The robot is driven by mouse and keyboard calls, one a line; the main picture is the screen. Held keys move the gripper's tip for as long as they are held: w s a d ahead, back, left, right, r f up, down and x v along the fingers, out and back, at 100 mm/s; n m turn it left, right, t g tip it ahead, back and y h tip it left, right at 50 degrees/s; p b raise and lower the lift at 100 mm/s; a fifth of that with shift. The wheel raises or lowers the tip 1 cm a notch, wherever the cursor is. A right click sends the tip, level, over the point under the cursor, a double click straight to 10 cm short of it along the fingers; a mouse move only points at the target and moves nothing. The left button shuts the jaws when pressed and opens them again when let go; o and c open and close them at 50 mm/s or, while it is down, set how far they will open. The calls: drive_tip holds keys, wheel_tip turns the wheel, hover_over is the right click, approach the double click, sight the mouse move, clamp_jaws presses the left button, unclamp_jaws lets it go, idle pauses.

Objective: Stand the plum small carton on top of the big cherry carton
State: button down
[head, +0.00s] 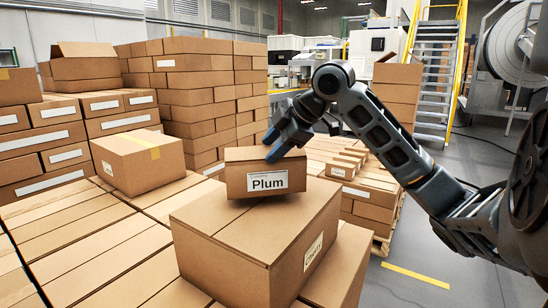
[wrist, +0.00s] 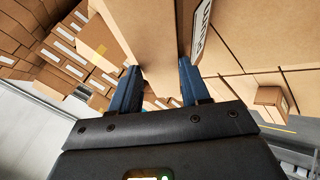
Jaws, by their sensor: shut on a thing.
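The plum small carton (head: 264,181) is a brown box with a white label reading "Plum". In the head view it is over the top of the big cherry carton (head: 225,250), near its back edge, slightly tilted. The big carton's side label reads sideways and looks like "Cherry". My gripper (head: 280,143) comes from the upper right with its blue fingers shut on the plum carton. In the wrist view the plum carton (wrist: 155,45) is between the two fingers (wrist: 158,88). A dark shadow lies under it; I cannot tell whether it touches the big carton.
Flat cartons (head: 95,255) cover the surface to the left. A taped carton (head: 138,160) stands on them. Tall carton stacks (head: 200,90) rise behind. A pallet of smaller cartons (head: 365,195) stands at right behind the big carton. Grey floor (head: 420,270) is open at right.

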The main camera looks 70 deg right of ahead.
drive_tip(key=shift+f, duration=1.5)
drive_tip(key=c, duration=0.5)
unclamp_jaws()
drive_tip(key=shift+s+r, duration=0.1)
drive_tip(key=v, duration=1.1)
drive_tip(key=shift+s+r, duration=0.25)
drive_tip(key=shift+s, duration=0.1)
